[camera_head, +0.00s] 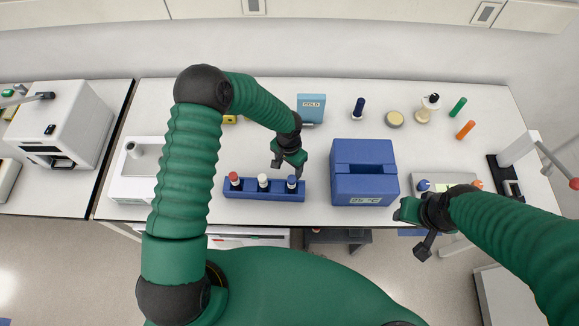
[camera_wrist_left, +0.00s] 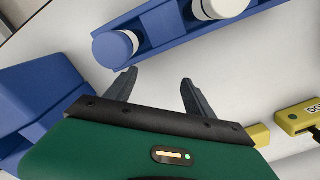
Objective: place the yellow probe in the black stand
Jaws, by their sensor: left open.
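A yellow object (camera_head: 230,119), partly hidden by my left arm, lies at the back of the bench; I cannot tell whether it is the probe. In the left wrist view a yellow body with dark lettering (camera_wrist_left: 298,118) shows at the right edge, beside a smaller yellow piece (camera_wrist_left: 259,134). I cannot pick out the black stand for certain; a black base (camera_head: 497,172) stands at the bench's right end. My left gripper (camera_head: 287,166) is open and empty, just behind the blue rack; its fingers show apart in the wrist view (camera_wrist_left: 158,80). My right gripper (camera_head: 412,232) hangs near the front edge.
The blue rack (camera_head: 264,195) holds red-, white- and blue-capped bottles. A blue box (camera_head: 362,170) stands right of it. A light blue COLD box (camera_head: 311,107), a dark-capped bottle (camera_head: 359,106) and green (camera_head: 458,106) and orange (camera_head: 465,130) tubes stand farther back.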

